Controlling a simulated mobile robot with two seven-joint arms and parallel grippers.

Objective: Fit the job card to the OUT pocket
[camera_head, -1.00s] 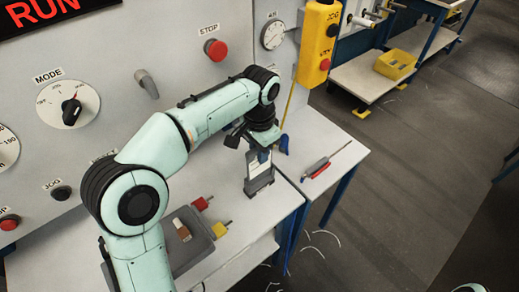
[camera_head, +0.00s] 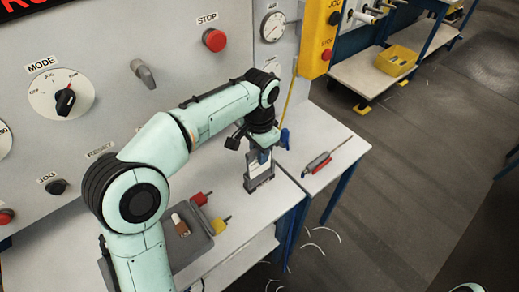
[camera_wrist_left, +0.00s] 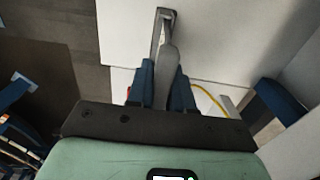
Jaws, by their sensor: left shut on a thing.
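My left gripper (camera_head: 262,156) is over the side table. In the left wrist view my left gripper (camera_wrist_left: 163,85) has its two blue fingers shut on a thin grey piece (camera_wrist_left: 166,70) seen nearly edge-on, apparently the job card. In the head view a white card face (camera_head: 258,173) shows just below the fingers, at a dark grey upright holder (camera_head: 250,186), apparently the OUT pocket. The holder's grey frame (camera_wrist_left: 170,14) also shows beyond the fingers in the left wrist view. I cannot tell how deep the card sits in it. No OUT label is readable. My right gripper is not in view.
A grey tray (camera_head: 192,252) with a brown and white item stands nearer on the table, beside red (camera_head: 200,198) and yellow (camera_head: 220,224) pieces. A red-handled tool (camera_head: 318,162) lies to the right. The control panel (camera_head: 110,60) rises behind.

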